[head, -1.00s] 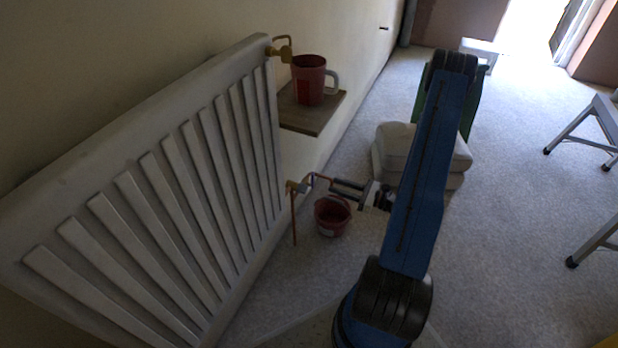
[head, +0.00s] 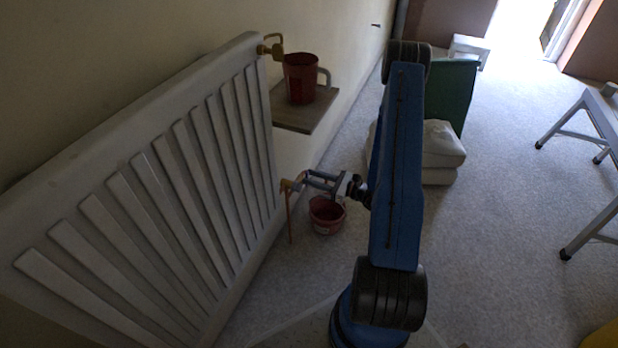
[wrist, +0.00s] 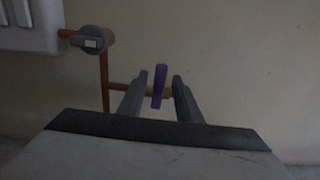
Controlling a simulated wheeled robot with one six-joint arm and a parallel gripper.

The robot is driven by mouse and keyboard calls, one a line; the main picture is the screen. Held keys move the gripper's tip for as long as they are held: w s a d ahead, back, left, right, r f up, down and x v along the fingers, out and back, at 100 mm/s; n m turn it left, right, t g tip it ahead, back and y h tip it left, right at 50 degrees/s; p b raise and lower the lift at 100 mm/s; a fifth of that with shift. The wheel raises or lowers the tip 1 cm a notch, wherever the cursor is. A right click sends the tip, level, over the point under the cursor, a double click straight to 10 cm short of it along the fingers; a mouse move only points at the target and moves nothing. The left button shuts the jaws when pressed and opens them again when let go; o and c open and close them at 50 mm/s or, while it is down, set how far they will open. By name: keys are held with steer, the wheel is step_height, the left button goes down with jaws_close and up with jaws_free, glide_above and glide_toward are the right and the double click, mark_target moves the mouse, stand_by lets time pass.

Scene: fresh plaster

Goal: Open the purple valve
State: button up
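The purple valve (wrist: 158,86) shows in the wrist view as a thin upright handle, slightly tilted, on a copper pipe with a brass body. My gripper (wrist: 160,82) is open, with one finger on each side of the handle and a visible gap to each. I cannot tell how deep the handle sits between the fingers. In the head view my gripper (head: 312,180) is at the pipework by the radiator's lower right corner, and the purple handle is hard to make out there.
A grey valve knob (wrist: 93,39) sits on the pipe at upper left. The white radiator (head: 150,190) fills the left. A red bucket (head: 327,216) stands under the gripper. A red mug (head: 300,80) stands on a wooden shelf (head: 290,120) above. White sacks (head: 440,150) lie behind my arm.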

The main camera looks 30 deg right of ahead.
jaws_close()
steer(key=m, duration=0.2)
steer(key=w+d+m, duration=0.1)
steer(key=m, duration=0.2)
steer(key=d+f+m, duration=0.1)
steer(key=m, duration=0.2)
steer(key=shift+w+d, duration=0.1)
steer(key=shift+w, duration=0.25)
